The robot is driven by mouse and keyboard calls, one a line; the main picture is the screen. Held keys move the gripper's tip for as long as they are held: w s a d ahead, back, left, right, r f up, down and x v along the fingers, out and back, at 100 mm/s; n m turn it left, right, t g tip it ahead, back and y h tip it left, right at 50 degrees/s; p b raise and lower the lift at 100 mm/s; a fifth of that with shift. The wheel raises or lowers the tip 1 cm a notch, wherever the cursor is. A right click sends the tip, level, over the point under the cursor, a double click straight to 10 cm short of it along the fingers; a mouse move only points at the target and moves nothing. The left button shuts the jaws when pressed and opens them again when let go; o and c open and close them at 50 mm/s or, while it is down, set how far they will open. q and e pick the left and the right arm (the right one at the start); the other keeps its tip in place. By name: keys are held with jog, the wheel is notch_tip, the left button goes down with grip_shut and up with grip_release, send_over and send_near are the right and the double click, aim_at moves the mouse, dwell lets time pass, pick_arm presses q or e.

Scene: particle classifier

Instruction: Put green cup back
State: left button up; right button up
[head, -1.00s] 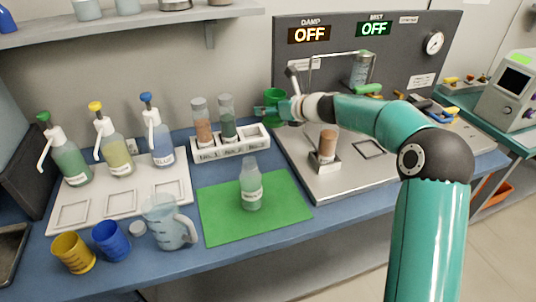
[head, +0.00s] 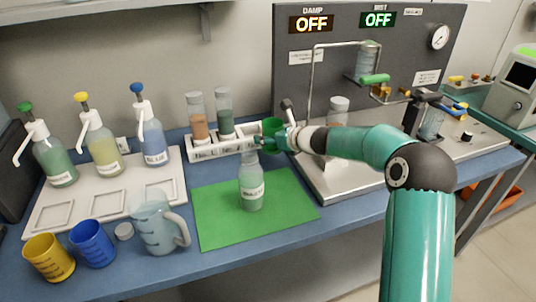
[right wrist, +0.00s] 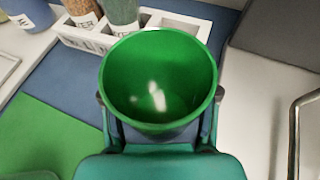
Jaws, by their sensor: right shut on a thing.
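The green cup (head: 271,127) is held in my right gripper (head: 274,141), in front of the rack's right end in the head view. In the right wrist view the green cup (right wrist: 158,75) shows its open mouth, with a finger on each side. Its inside looks empty apart from pale glints. The gripper hides part of the cup in the head view. My left gripper is not in view.
A clear bottle (head: 251,185) stands on the green mat (head: 215,215), close to the gripper. A white rack (head: 205,153) holds two filled vials behind it. Yellow (head: 48,258) and blue (head: 92,244) cups and a jug (head: 158,225) stand front left. A steel plate (head: 350,185) lies right.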

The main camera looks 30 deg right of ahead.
aim_at(268, 147)
notch_tip(268, 147, down, 4)
jog(key=shift+f+b, duration=0.25)
jog(key=shift+b, duration=0.8)
jog(key=shift+r, duration=0.1)
jog(key=o, duration=1.3)
jog(key=shift+c, duration=0.2)
jog(key=v, duration=1.2)
